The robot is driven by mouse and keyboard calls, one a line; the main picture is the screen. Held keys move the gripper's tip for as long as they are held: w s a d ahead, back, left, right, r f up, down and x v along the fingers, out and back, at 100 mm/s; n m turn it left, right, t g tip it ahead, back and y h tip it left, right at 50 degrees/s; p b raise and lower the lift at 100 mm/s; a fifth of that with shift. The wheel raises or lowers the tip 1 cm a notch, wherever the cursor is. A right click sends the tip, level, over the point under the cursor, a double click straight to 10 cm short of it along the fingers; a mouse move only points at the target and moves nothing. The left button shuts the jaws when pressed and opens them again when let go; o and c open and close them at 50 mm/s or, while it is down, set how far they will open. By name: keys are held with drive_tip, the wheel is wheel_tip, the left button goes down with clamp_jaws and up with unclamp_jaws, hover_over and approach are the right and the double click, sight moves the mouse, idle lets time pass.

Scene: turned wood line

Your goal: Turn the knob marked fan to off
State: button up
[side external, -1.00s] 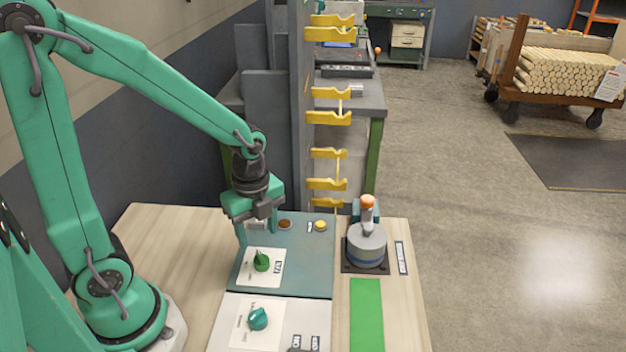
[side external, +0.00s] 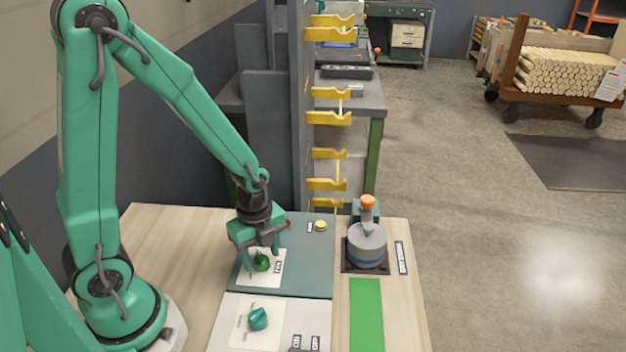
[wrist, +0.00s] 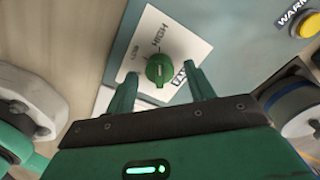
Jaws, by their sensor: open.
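The green fan knob (side external: 261,263) stands on a white dial card on the grey-green panel (side external: 310,275). In the wrist view the knob (wrist: 160,71) has its narrow end up, towards the word HIGH; LOW is to its left. I cannot read an off mark. A label beside it (wrist: 181,74) is partly hidden by a finger. My gripper (side external: 262,254) is open, pointing down just above the knob. In the wrist view the fingers of my gripper (wrist: 162,82) are on either side of the knob, with gaps; contact is not seen.
A second, teal knob (side external: 258,318) sits on a white panel nearer the camera. A yellow button (side external: 320,225) is at the panel's back. A grey round device with an orange-topped lever (side external: 367,246) stands to the right, behind a green strip (side external: 367,315).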

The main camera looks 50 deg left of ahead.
drive_tip(key=shift+f, duration=0.45)
drive_tip(key=shift+c, duration=0.2)
drive_tip(key=c, duration=0.9)
drive_tip(key=shift+c, duration=0.2)
